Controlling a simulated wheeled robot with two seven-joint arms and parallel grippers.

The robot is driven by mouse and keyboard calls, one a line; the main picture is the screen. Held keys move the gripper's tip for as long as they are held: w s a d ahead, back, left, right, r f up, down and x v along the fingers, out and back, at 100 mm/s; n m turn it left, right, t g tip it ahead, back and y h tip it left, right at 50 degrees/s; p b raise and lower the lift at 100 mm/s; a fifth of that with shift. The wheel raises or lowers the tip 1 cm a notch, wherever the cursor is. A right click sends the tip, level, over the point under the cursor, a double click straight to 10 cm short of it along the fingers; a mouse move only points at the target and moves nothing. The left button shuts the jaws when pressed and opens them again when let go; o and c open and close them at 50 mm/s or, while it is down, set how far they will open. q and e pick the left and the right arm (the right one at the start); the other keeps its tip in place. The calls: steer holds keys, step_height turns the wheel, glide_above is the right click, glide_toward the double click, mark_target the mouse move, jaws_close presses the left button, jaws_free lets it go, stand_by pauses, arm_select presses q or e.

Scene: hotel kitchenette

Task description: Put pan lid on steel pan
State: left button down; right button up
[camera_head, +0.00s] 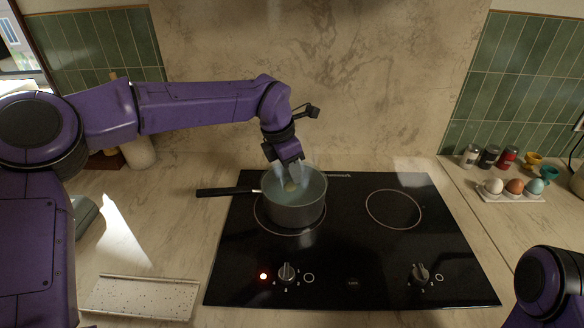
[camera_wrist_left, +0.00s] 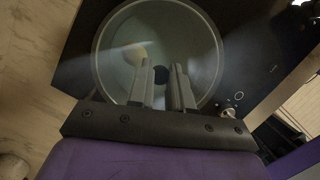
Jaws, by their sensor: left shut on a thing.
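The steel pan (camera_head: 294,215) stands on the left burner of the cooktop, its black handle pointing left. My left gripper (camera_head: 290,172) is directly over the pan, pointing down. It is shut on the knob of the clear glass pan lid. In the left wrist view the lid (camera_wrist_left: 112,75) shows as a round see-through disc, with my left gripper (camera_wrist_left: 168,72) in front of it and the dark knob between the fingertips. The lid lies over the pan opening; I cannot tell if its rim touches the pan. A pale rounded thing (camera_wrist_left: 135,53) shows through the glass. My right gripper is out of view.
The black cooktop (camera_head: 350,270) has an empty right burner (camera_head: 394,209) and a lit red light by the left knob (camera_head: 286,273). A speckled tray (camera_head: 140,297) lies front left. Eggs in a holder (camera_head: 514,196) and spice jars (camera_head: 488,157) stand at right.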

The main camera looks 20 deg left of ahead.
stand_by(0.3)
arm_select(q)
steer(key=shift+c, duration=2.4)
jaws_free()
step_height(320, 180, up, 7)
steer(key=p, duration=0.6)
steer(key=shift+r+p, duration=0.1)
steer(key=shift+p, duration=0.25)
